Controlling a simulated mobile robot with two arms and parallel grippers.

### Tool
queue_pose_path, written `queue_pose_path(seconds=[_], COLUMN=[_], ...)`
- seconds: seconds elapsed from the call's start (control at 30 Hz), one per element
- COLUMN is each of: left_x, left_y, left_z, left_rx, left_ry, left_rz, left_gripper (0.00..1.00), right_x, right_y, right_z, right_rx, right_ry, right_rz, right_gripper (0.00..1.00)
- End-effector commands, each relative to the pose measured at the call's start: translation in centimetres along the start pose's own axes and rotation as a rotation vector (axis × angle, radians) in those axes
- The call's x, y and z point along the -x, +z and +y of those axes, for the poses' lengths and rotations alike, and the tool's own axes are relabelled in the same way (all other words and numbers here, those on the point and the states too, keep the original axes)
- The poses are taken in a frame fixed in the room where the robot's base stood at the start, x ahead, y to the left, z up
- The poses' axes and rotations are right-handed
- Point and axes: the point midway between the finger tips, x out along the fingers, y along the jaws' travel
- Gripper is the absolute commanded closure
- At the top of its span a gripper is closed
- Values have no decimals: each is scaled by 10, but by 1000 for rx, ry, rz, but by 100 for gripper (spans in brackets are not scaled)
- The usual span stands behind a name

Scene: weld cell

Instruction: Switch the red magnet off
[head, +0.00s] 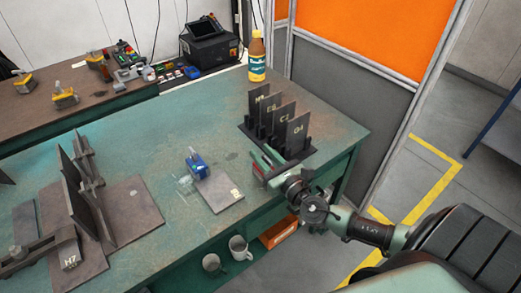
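No magnet that I can clearly identify as the red one shows in the head view. A small blue block with a pale knob (196,163) sits at the back edge of a flat grey plate (222,191) on the green table. My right gripper (262,165) reaches in from the right over the table's front right edge, just in front of a rack of dark plates. A small red patch shows at its tip; I cannot tell whether it belongs to the gripper. The finger gap is too small to judge. My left gripper is out of view.
The rack of upright labelled plates (278,122) and a yellow bottle (257,60) stand at the table's back right. Dark steel plates and a clamp (40,247) fill the left. Yellow blocks (65,98) sit on the rear bench. Two mugs (240,247) stand below.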

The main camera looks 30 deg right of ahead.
Motion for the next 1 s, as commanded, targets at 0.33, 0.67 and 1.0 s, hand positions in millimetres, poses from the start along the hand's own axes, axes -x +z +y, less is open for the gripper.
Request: queue_pose_path(seconds=[0.33,0.67,1.0], left_x=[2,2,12], left_y=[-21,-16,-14], left_z=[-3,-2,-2], left_rx=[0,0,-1], left_ry=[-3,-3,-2], left_rz=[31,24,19], left_gripper=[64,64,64], right_x=[-12,-12,-12], right_y=[-1,0,2], right_z=[1,0,-1], right_rx=[-1,-1,-6], right_ry=[1,1,-55], right_rz=[2,1,1], right_gripper=[69,100,100])
